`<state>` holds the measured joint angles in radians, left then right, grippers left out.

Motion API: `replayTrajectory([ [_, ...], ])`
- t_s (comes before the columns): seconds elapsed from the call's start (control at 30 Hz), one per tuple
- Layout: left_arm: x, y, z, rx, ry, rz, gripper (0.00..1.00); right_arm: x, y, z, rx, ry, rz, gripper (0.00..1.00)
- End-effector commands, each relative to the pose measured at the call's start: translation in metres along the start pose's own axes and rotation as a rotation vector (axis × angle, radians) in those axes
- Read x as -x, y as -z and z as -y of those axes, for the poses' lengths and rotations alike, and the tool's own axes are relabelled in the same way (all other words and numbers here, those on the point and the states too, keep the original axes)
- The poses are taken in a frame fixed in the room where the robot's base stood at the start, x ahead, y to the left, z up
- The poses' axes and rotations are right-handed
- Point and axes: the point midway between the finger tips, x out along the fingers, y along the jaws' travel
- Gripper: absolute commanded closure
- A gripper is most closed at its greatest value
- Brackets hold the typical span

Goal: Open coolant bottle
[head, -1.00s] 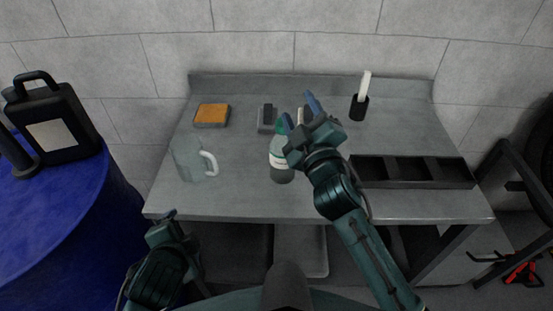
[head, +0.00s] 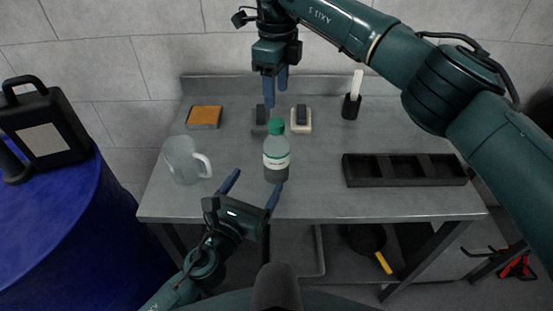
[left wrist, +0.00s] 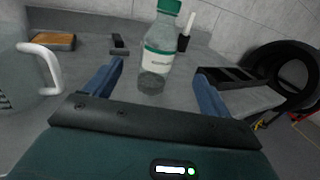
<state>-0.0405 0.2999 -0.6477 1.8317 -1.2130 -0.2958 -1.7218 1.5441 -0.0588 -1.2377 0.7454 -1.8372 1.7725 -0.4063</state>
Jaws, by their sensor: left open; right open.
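The coolant bottle (head: 276,158) stands upright on the grey table, clear with a white label and a green cap (head: 276,127) on top.
A clear jug (head: 182,160) with a white handle stands left of the bottle. An orange sponge (head: 205,117), two small blocks and a black cup with a white stick (head: 352,104) sit behind. A black divided tray (head: 404,170) lies right. The front table strip is clear.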

Motion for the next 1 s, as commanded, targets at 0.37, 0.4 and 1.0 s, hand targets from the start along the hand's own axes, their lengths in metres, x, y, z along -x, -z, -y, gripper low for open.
replayTrajectory([
  [0.37, -0.06, -0.002, 0.0, -0.003, 0.0, 0.004, 0.17, 0.001, 0.001, 0.0, -0.001, 0.001, -0.005, 0.49],
  [0.4, -0.068, -0.002, 0.0, -0.003, -0.001, 0.003, 0.17, 0.001, 0.001, 0.0, -0.001, 0.001, -0.005, 0.49],
  [1.0, -0.13, -0.001, 0.0, 0.0, -0.001, 0.001, 0.17, 0.0, 0.001, 0.0, -0.001, 0.0, -0.003, 0.49],
])
